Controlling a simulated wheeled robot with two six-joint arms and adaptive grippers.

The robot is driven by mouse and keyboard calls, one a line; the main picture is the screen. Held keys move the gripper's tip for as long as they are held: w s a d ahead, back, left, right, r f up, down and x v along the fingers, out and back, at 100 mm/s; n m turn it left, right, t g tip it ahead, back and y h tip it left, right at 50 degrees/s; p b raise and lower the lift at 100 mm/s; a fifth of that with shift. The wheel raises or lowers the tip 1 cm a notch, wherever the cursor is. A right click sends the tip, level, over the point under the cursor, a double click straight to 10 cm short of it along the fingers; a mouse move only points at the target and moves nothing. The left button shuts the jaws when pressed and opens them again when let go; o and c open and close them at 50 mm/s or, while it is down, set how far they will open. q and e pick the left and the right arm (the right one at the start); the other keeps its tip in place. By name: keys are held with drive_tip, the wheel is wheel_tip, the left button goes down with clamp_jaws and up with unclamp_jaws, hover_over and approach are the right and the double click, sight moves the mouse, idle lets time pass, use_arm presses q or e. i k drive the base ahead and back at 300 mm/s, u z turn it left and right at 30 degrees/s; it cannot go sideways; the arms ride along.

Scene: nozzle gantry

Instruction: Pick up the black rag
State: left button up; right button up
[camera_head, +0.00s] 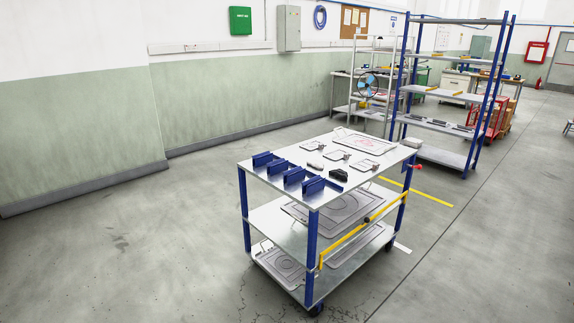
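A small black bundle (339,175), which looks like the black rag, lies on the top shelf of a three-tier cart (272,184). It is near the cart's front right edge, to the right of a row of blue holders (291,176). A small whitish piece (316,166) lies just behind and left of it. The bundle is small in the view, so its folds cannot be made out. Neither of my grippers is in view.
Several small flat frames (337,155) and a larger tray with red marks (364,143) lie on the cart top. A yellow bar (345,243) crosses its front side. A tall blue-post shelf (440,90) stands behind. The floor (130,240) left of the cart is clear.

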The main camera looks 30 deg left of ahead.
sight(342, 175)
drive_tip(key=u, duration=0.3)
drive_tip(key=k, duration=0.45)
drive_tip(key=z, duration=0.75)
drive_tip(key=i, duration=1.5)
drive_tip(key=u, duration=1.15)
drive_tip(key=i, duration=0.25)
drive_tip(key=u, duration=0.25)
